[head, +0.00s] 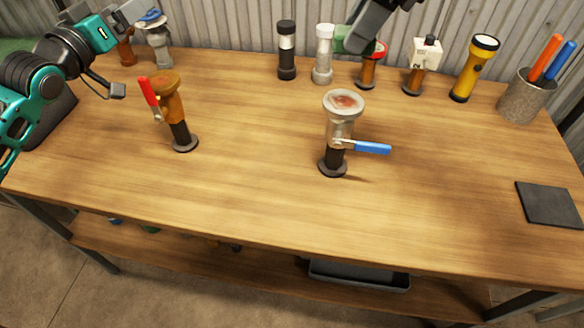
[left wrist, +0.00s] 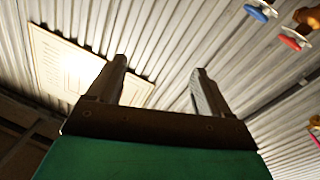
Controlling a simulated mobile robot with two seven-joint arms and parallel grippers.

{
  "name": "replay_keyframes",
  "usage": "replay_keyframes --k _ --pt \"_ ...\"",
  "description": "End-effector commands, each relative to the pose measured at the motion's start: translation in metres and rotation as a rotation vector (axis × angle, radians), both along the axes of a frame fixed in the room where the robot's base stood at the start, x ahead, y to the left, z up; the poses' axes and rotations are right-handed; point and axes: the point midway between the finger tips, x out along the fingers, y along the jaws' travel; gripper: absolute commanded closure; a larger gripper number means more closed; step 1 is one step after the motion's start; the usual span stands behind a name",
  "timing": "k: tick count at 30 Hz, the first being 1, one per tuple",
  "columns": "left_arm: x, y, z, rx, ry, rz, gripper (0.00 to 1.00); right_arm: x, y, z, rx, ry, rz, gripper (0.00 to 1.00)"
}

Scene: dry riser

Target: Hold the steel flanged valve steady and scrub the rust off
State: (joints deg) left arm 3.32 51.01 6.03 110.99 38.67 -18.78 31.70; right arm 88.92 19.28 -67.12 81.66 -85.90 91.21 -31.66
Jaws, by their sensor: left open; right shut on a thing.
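The steel flanged valve (head: 338,128) stands upright on a black post with a round base, mid-bench. Its blue lever points right, and a reddish-brown rust patch (head: 345,101) covers much of its top flange. My right gripper (head: 360,45), at the top of the head view, is shut on a green thing, perhaps a scrub pad (head: 343,41), well behind and above the valve. My left gripper (head: 101,10) is raised at the upper left, far from the valve. In the left wrist view its fingers (left wrist: 160,75) are apart with nothing between them.
A brown valve with a red lever (head: 168,95) stands on the left. A dark pad (head: 549,204) lies right. The front bench (head: 230,205) is clear.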

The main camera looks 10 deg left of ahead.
Motion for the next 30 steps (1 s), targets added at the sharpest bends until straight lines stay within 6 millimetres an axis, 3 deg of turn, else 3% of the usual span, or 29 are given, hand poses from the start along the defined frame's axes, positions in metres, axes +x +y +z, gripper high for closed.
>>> replay_keyframes --k 1,3,9,23,30 --pt "-0.005 -0.033 0.0 0.012 -0.033 -0.043 0.2 0.0 0.0 0.0 0.0 0.0 0.0 0.87" --pt "-0.013 -0.071 -0.001 0.088 -0.095 -0.077 0.2 0.0 0.0 0.0 0.0 0.0 0.0 0.87" --pt "-0.03 -0.132 -0.017 0.457 -0.255 -0.067 0.2 0.0 0.0 0.0 0.0 0.0 0.0 0.87" --pt "-0.07 -0.218 -0.112 1.744 -0.51 0.023 0.2 0.0 0.0 0.0 0.0 0.0 0.0 0.87" --pt "-0.101 -0.261 -0.161 2.416 -0.709 0.044 0.2 0.0 0.0 0.0 0.0 0.0 0.0 0.87"
